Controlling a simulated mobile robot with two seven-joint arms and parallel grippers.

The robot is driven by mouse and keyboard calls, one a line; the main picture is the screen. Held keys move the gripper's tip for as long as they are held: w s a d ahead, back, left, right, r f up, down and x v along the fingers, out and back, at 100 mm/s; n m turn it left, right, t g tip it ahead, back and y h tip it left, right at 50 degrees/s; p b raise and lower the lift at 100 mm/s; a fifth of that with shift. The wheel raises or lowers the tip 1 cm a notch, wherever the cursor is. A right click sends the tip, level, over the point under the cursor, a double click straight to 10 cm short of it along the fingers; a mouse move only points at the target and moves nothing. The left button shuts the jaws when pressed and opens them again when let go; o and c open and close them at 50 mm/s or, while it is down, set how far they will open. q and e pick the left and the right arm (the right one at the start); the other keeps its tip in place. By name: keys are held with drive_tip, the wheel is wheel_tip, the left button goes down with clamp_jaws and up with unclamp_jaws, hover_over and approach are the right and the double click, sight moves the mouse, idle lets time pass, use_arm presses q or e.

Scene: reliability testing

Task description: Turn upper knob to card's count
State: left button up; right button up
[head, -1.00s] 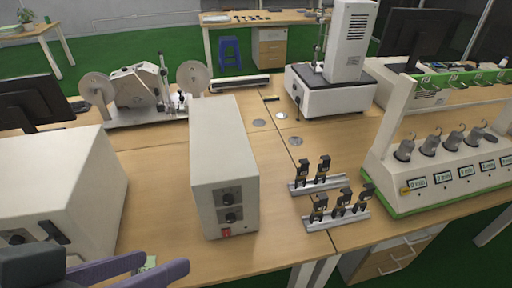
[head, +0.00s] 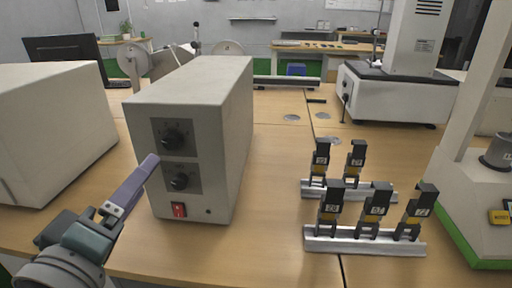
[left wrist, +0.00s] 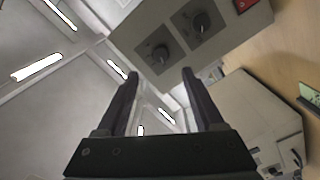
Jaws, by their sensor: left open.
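The grey control box (head: 222,105) stands on the table with its front panel facing me. Its upper knob (head: 172,138) and lower knob (head: 180,181) are black, above a red switch (head: 178,210). My left gripper (head: 152,160) is open and empty, its fingers reaching toward the panel from the lower left. In the left wrist view the upper knob (left wrist: 160,54) shows between and just past the open fingertips, seemingly apart from them. A small green and white card-like piece (left wrist: 311,94) lies at the right edge there; its marks are unreadable. My right gripper is not in view.
A larger pale box (head: 50,130) stands to the left. Rails with several black and yellow clip-like parts (head: 365,240) lie to the right. A white instrument (head: 400,95) is at the back right. Table between box and rails is clear.

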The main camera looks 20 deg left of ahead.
sight(169, 144)
use_arm(q)
drive_tip(key=x, duration=0.9)
drive_tip(key=shift+w+a+r+b, duration=0.1)
drive_tip(key=shift+w+a+b, duration=0.2)
drive_tip(key=shift+b, duration=0.05)
drive_tip(key=shift+c, duration=0.2)
clamp_jaws()
